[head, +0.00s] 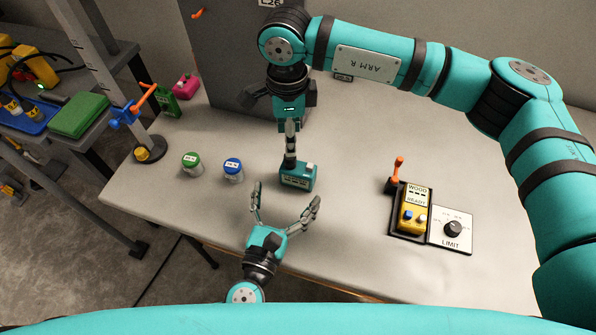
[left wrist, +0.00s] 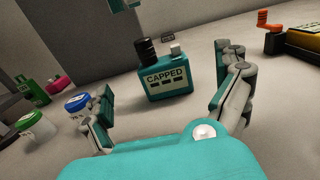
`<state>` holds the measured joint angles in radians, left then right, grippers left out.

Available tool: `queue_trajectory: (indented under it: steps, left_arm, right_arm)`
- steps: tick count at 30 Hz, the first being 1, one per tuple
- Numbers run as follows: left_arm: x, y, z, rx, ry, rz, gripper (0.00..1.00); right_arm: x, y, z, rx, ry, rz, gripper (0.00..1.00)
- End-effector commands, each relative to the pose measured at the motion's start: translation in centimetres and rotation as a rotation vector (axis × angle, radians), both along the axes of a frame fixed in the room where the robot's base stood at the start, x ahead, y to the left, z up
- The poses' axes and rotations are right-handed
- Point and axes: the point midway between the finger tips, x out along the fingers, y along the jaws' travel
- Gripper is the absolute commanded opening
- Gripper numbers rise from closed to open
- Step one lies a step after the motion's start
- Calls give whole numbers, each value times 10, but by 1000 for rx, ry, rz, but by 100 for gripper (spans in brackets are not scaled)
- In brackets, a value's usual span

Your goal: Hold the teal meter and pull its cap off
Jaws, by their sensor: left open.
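The teal meter (head: 296,181) stands upright on the table in the head view. In the left wrist view the meter (left wrist: 167,82) shows its "CAPPED" label. Its black ribbed cap (left wrist: 146,50) is on top at the left, beside a pale button (left wrist: 178,48). My left gripper (head: 286,196) is open and empty in front of the meter; in the left wrist view its fingers (left wrist: 164,88) are spread, apart from the meter. My right gripper (head: 290,125) points down over the cap. Whether its fingers touch the cap is unclear.
Green-lidded (head: 192,164) and blue-lidded (head: 233,170) jars stand left of the meter. A yellow meter (head: 414,211), an orange lever (head: 398,168) and a "LIMIT" dial plate (head: 452,229) are at the right. A grey panel (head: 222,55) stands behind. The table between meter and yellow meter is clear.

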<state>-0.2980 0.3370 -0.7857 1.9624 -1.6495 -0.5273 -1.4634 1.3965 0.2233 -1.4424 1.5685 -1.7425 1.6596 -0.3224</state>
Motion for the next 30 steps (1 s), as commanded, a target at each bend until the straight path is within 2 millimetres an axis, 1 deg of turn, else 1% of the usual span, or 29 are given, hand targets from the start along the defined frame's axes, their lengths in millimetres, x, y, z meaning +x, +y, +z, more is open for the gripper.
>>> queue_trajectory:
  steps: [1, 6, 12, 15, 18, 26, 27, 30]
  left_arm:
    - [11, -4, 1, -2, -3, 1, 100]
    - [42, -14, 1, -3, -2, 1, 100]
    - [69, -23, 0, 0, 0, 0, 100]
    - [77, -25, 0, -2, 1, 0, 100]
    - [80, -26, 0, -2, 2, 0, 100]
    - [81, -27, 0, -1, 1, 0, 100]
    - [81, -27, 0, -2, 2, 0, 97]
    - [81, -27, 0, -1, 1, 0, 84]
  right_arm:
    - [0, 0, 0, 1, 0, 0, 47]
    - [0, 0, 0, 1, 0, 0, 47]
    - [0, 0, 0, 1, 1, 0, 47]
    - [0, 0, 0, 1, 1, 0, 47]
    - [0, 0, 0, 1, 1, 0, 47]
    - [0, 0, 0, 1, 1, 0, 47]
    - [0, 0, 0, 1, 1, 0, 47]
    - [0, 0, 0, 1, 1, 0, 47]
